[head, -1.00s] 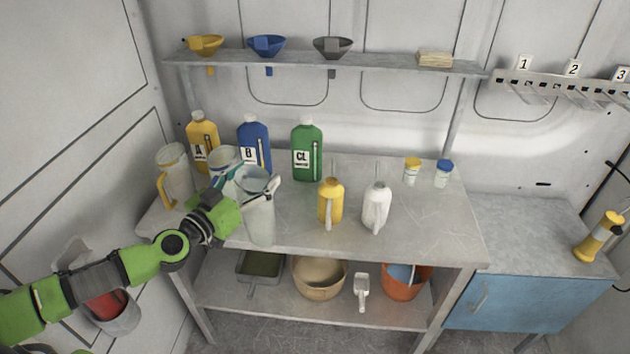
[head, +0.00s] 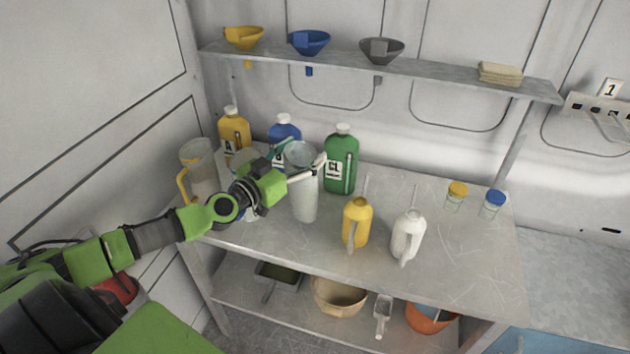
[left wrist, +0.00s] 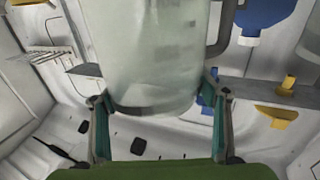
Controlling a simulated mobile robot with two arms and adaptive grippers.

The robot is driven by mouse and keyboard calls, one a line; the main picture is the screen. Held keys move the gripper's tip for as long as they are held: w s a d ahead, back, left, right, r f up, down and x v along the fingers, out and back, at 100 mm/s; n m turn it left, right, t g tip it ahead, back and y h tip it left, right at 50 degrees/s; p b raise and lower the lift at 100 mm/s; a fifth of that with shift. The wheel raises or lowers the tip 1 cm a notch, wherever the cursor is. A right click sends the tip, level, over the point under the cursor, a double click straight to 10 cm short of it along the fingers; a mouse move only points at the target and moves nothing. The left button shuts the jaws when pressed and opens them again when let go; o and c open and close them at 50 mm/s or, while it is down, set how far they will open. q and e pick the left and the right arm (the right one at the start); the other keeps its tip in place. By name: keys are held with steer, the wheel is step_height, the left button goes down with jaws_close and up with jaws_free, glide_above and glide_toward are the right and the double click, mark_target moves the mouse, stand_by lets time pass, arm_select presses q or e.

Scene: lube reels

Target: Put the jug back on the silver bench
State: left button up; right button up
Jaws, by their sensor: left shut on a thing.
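My left gripper (head: 270,182) is shut on a tall clear jug (head: 304,195) with a pale grey handle. The jug is upright over the left part of the silver bench (head: 455,268), in front of the green bottle. I cannot tell whether its base touches the bench top. In the left wrist view the jug (left wrist: 150,50) fills the space between the two fingers (left wrist: 160,125). My right gripper is not in view.
A yellow-handled jug (head: 203,172) stands at the bench's left end. Yellow (head: 234,130), blue (head: 284,129) and green (head: 341,165) bottles stand behind. Yellow (head: 357,224) and white (head: 408,236) cans are to the right. A shelf (head: 440,75) holds funnels.

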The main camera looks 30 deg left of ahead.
arm_select(q)
steer(key=shift+f+b, duration=0.3)
steer(key=shift+f, duration=0.5)
step_height(320, 180, down, 4)
steer(key=b, duration=0.2)
steer(key=shift+w+b, duration=0.1)
steer(key=shift+b, duration=0.25)
steer(key=o, duration=2.1)
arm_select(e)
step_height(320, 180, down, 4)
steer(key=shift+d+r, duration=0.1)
arm_select(q)
steer(key=shift+r, duration=0.1)
steer(key=s+a+b, duration=0.1)
steer(key=s+b, duration=0.1)
steer(key=s, duration=1)
steer(key=shift+a, duration=0.25)
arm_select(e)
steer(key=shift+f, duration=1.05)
